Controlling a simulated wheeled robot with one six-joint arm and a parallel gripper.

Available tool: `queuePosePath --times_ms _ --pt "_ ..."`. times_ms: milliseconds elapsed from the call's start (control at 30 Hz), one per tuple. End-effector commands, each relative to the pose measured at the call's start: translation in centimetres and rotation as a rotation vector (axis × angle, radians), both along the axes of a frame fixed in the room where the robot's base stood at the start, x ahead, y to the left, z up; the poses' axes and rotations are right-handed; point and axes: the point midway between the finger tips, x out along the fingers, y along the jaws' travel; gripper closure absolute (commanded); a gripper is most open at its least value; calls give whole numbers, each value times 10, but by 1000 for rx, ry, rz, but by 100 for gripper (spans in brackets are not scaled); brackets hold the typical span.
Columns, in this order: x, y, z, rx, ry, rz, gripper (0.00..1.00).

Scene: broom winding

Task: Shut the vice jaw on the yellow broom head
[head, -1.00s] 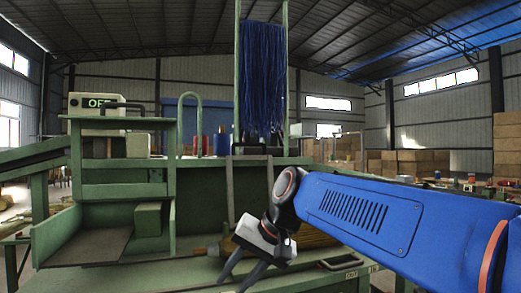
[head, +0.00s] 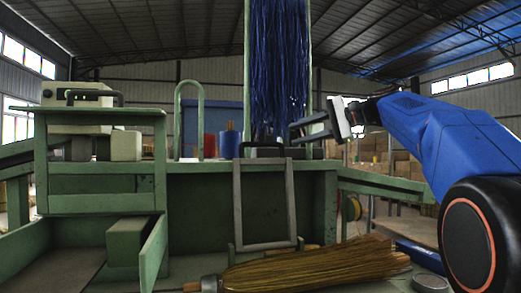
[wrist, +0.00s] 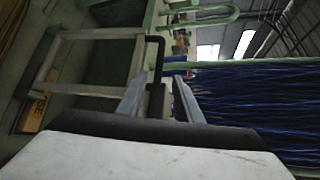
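The yellow broom (head: 320,264) lies across the bench at the lower right of the head view, its bristles spreading to the right. Behind it stands a grey rectangular frame with a black handle, apparently the vice jaw (head: 237,200), upright and away from the bristles. It also shows in the wrist view (wrist: 90,33). My gripper (head: 291,132) is at the upper right of the frame, close to the black handle (head: 262,146). In the wrist view my gripper's fingers (wrist: 158,95) are apart, with the handle (wrist: 154,58) appearing between them. I cannot tell whether they touch it.
Blue bristles (head: 278,70) hang between green posts just behind my gripper. A green stand (head: 100,183) with a control box fills the left. Red and blue spools (head: 229,143) stand at the back. A dark round lid (head: 430,283) lies right of the broom.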

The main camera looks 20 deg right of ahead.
Motion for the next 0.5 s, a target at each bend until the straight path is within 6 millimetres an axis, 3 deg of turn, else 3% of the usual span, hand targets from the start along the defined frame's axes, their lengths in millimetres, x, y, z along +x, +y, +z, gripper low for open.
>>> queuePosePath --times_ms 500 --pt "45 52 -20 -3 2 3 68"
